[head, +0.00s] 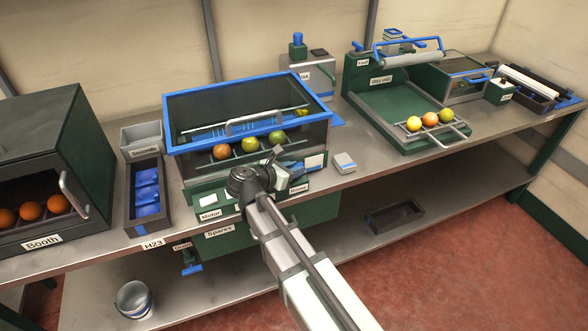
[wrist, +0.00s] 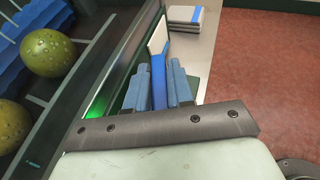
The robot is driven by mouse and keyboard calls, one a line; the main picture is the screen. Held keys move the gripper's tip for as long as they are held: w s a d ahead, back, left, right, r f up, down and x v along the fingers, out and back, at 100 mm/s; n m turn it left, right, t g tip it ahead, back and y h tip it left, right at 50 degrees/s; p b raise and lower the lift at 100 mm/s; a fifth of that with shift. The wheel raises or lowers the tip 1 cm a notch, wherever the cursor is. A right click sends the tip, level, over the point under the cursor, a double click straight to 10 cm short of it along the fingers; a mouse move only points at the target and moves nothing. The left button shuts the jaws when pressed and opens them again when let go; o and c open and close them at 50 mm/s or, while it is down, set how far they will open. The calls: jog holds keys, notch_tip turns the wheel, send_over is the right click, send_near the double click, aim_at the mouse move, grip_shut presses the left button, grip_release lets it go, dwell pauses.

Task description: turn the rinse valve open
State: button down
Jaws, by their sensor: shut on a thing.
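The rinse valve's blue handle (wrist: 159,76) stands between the two blue-grey fingers of my gripper (wrist: 160,68) in the wrist view. My gripper is shut on the handle, with a finger on each side. In the head view my gripper (head: 284,174) is at the right part of the washer's green front, above the Rinse label (head: 299,189). The wrist of my arm partly covers the front there, so the valve's body is mostly hidden and its angle is hard to tell.
The blue-rimmed washer tank (head: 177,137) with several fruits is just behind my gripper. A green light (wrist: 97,105) shows near the fingers. The Booth (head: 40,130) stands left; the wax unit's tray (head: 385,115) stands right.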

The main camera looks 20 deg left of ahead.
jog(key=shift+d+n+t+y, duration=0.2)
jog(key=shift+n+t+y, duration=0.1)
jog(key=shift+n+y, duration=0.65)
jog(key=shift+a+n+y, duration=0.15)
jog(key=shift+n+y, duration=0.4)
jog(key=shift+y, duration=0.2)
jog(key=c, duration=1.4)
grip_release()
jog(key=shift+o, duration=0.2)
jog(key=shift+a, duration=0.15)
